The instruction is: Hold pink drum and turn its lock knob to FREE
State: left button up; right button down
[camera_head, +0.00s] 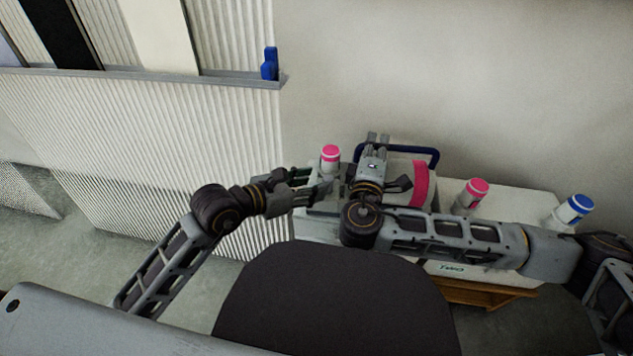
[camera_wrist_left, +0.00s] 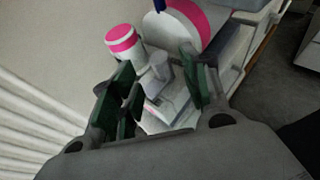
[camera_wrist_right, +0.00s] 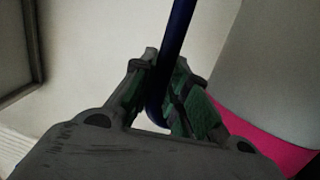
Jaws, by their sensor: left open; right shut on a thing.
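The pink drum, white with a pink band (camera_head: 421,183), sits on the white table, partly behind my right arm. It also shows in the left wrist view (camera_wrist_left: 205,22). My right gripper (camera_head: 373,142) is shut on the blue bar handle (camera_head: 432,154) at the drum; the bar runs between its fingers in the right wrist view (camera_wrist_right: 178,45). My left gripper (camera_head: 312,183) is open at the drum's left side. In the left wrist view a pale grey knob (camera_wrist_left: 160,68) stands between its spread fingers; contact is unclear. No knob marking is readable.
A pink-capped bottle (camera_head: 331,155) stands close to my left gripper. Another pink-capped bottle (camera_head: 474,192) and a blue-capped bottle (camera_head: 577,208) stand to the right on the white table (camera_head: 522,197). A ribbed panel (camera_head: 190,150) is at the left.

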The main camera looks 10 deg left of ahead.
pick_arm(q)
jog(key=shift+s+a+r, duration=0.2)
jog(key=shift+s+a, duration=0.05)
jog(key=shift+s, duration=0.1)
pick_arm(e)
jog(key=shift+s+f, duration=0.1)
jog(key=shift+f, duration=0.1)
jog(key=c, duration=1.5)
grip_release()
jog(key=shift+c, duration=0.2)
jog(key=shift+o, duration=1.1)
jog(key=shift+r, duration=0.1)
jog(key=s+a, duration=0.1)
jog(key=s, duration=1)
jog(key=shift+s+a, duration=0.15)
jog(key=shift+s, duration=0.25)
pick_arm(q)
jog(key=shift+r, duration=0.1)
pick_arm(e)
jog(key=shift+r, duration=0.15)
